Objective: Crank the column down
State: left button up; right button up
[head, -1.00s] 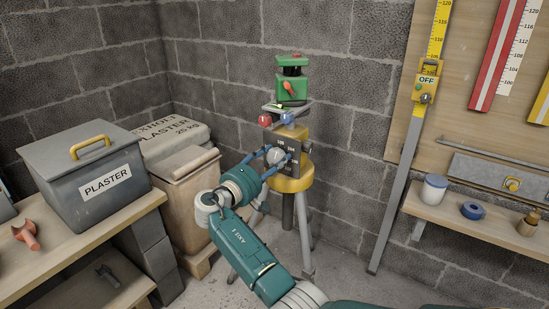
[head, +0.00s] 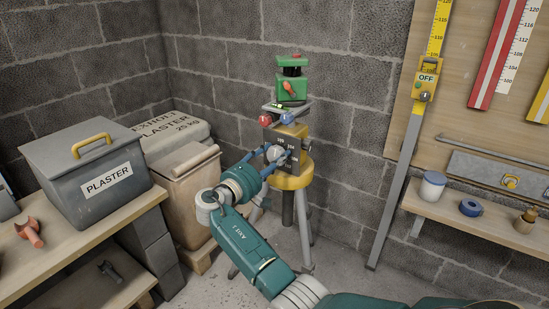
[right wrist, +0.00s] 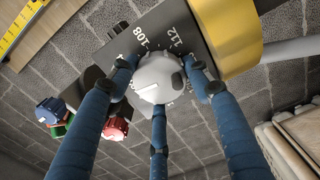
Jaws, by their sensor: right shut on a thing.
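The column stands on a tripod (head: 307,240) in the corner, with a yellow collar (head: 292,182) and a green instrument (head: 291,90) with an orange lever on top. A dark plate with white numbers (head: 288,141) faces me on its front; 108 and 112 are readable on it in the right wrist view (right wrist: 196,22). A rounded grey knob (right wrist: 158,76) sits in front of this plate. My right gripper (head: 272,155) has its blue fingers closed around the knob. The knob is partly hidden by the fingers in the head view. My left gripper is not in view.
A bench with a grey PLASTER box (head: 90,168) is at the left. A yellow-topped staff (head: 398,185) and a small shelf (head: 470,218) are at the right.

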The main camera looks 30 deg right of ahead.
jog(key=shift+w+a+r, duration=0.3)
jog(key=shift+w+a, duration=0.05)
jog(key=o, duration=1.2)
jog(key=shift+a+f, duration=0.1)
jog(key=shift+c, duration=0.2)
jog(key=shift+w+a, duration=0.1)
jog(key=shift+w, duration=0.05)
jog(key=shift+f, duration=0.15)
jog(key=shift+s+a, duration=0.2)
jog(key=shift+s, duration=0.1)
jog(key=v, duration=1.1)
jog(key=shift+a, duration=0.2)
